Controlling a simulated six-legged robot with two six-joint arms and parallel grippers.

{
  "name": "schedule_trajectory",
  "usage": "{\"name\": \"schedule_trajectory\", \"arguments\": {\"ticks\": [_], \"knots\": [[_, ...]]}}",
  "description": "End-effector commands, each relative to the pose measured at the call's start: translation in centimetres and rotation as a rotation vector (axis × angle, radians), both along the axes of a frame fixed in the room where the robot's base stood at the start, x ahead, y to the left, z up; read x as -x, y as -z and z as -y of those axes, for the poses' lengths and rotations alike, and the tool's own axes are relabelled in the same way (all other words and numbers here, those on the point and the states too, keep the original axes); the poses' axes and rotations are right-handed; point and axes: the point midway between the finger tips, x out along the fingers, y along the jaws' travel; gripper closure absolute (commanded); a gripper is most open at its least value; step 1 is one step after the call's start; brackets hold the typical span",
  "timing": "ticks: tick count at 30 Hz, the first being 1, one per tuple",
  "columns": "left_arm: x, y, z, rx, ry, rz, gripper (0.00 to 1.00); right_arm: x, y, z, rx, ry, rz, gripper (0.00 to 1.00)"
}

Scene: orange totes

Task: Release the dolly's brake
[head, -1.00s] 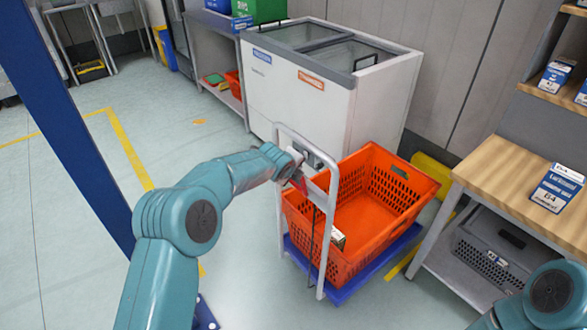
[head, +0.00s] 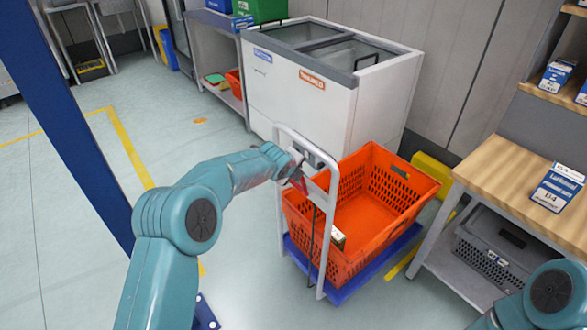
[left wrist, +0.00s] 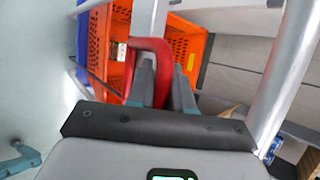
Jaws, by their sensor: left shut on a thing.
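The dolly has a blue deck (head: 375,272) and an upright pale grey handle frame (head: 328,225). An orange tote (head: 385,215) stands on the deck. A red brake lever (head: 302,186) is at the upper part of the frame; it shows as a red loop (left wrist: 155,44) in the left wrist view. My left gripper (head: 297,172) is at the handle frame, shut on the red lever, with its two grey fingers (left wrist: 150,84) close together around it. My right gripper is out of view; only part of my right arm shows at the lower right.
A small box (head: 338,238) lies in the tote. A white chest freezer (head: 320,100) stands behind the dolly. A wooden-topped bench (head: 510,185) is on the right, with a grey crate (head: 495,255) below. A blue post (head: 75,120) stands at left. Floor left of the dolly is clear.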

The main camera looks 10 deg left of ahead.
Motion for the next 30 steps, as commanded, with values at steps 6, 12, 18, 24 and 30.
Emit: {"name": "schedule_trajectory", "arguments": {"ticks": [6, 12, 18, 24, 30], "knots": [[0.2, 0.5, 0.0, 0.0, 0.001, -0.009, 0.59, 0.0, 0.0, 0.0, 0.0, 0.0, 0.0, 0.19], [0.2, 0.5, 0.0, 0.0, 0.001, -0.009, 0.59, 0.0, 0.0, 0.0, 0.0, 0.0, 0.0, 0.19], [0.5, -0.4, 0.2, 0.0, 0.001, -0.007, 0.59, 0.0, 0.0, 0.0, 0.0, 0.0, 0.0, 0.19], [1.2, -1.8, 0.4, 0.001, 0.001, -0.006, 0.59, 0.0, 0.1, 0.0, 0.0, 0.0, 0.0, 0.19], [1.9, -3.3, 0.6, 0.0, 0.0, -0.006, 0.59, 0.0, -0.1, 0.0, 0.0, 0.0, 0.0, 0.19]]}}
